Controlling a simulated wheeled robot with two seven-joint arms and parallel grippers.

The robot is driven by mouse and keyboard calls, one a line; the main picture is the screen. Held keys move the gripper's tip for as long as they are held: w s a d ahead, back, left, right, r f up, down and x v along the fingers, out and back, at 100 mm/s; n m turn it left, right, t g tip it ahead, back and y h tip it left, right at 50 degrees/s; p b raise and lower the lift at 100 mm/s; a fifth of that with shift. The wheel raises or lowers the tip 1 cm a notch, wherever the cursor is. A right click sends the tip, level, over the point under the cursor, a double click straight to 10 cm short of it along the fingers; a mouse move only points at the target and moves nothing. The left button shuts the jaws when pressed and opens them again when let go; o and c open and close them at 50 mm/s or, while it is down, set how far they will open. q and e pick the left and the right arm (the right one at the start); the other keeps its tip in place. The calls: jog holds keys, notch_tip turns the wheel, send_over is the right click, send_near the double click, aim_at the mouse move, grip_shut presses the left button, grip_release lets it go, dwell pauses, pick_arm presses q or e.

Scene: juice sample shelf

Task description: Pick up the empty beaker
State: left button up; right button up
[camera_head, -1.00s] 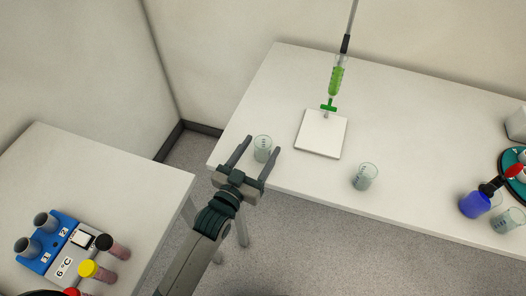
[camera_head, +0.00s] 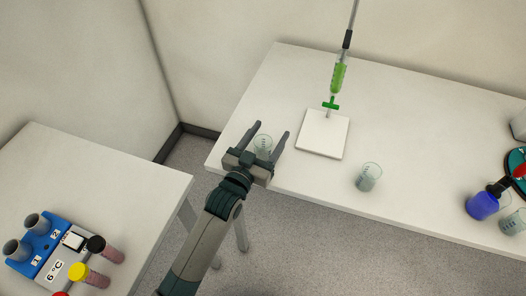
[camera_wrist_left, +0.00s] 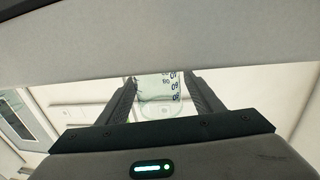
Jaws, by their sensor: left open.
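A clear, empty-looking beaker (camera_head: 263,143) stands near the left end of the far table. My left gripper (camera_head: 269,132) is open, with its two fingers on either side of this beaker in the head view. In the left wrist view the beaker (camera_wrist_left: 160,88), with graduation marks, shows between the open fingers (camera_wrist_left: 158,92); I cannot tell whether they touch it. A second clear beaker (camera_head: 368,177) stands to the right near the table's front edge. Its contents are hard to make out. My right gripper is not in view.
A white square plate (camera_head: 323,147) lies under a green burette (camera_head: 338,78) on the far table (camera_head: 420,110). A blue flask (camera_head: 482,206) and another beaker (camera_head: 514,222) stand at the right. A blue tube block (camera_head: 40,235) sits on the near left table.

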pick_arm(q)
jog(key=shift+w+d, duration=0.1)
jog(key=shift+w, duration=0.15)
jog(key=c, duration=1.1)
jog(key=shift+r, duration=0.2)
jog(key=shift+c, duration=0.2)
